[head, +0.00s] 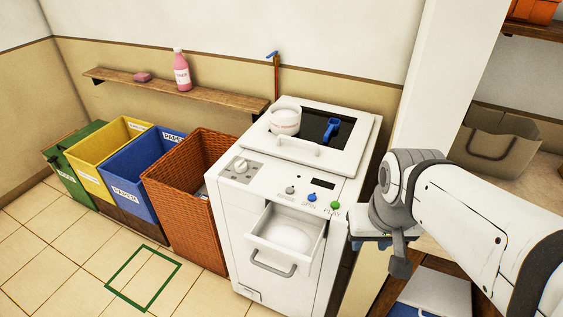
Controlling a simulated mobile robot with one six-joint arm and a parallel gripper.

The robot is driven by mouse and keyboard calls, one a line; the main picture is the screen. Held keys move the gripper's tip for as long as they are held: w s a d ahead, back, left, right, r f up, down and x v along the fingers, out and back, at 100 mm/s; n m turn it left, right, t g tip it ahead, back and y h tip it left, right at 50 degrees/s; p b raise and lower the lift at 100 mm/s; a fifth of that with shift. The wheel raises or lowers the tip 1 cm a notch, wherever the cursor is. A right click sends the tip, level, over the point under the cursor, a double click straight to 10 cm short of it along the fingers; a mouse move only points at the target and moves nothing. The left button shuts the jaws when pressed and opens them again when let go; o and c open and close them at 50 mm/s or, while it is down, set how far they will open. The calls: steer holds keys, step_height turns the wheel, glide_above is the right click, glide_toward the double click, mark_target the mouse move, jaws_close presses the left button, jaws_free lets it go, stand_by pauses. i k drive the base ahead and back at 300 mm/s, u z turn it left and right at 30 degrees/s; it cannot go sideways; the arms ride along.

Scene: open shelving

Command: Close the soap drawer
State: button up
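The soap drawer (265,252) is pulled out from the front of a white washing machine (235,225). It is white, with a grey bar handle (272,267) on its front and a pale rounded shape inside. My gripper (396,262) is to the right of the machine, apart from the drawer, with a grey finger pointing down. Its finger gap is not clear from this angle.
A white tub (285,120) and a blue scoop (331,129) sit on the machine's top. A wicker basket (190,185) and coloured bins (140,180) stand to the left. The tiled floor (190,292) in front is clear. A white pillar (432,90) rises behind my arm.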

mark_target(287, 238)
steer(key=z, duration=0.05)
steer(key=k, duration=1.5)
steer(key=u, duration=0.55)
steer(key=i, duration=1)
steer(key=z, duration=0.05)
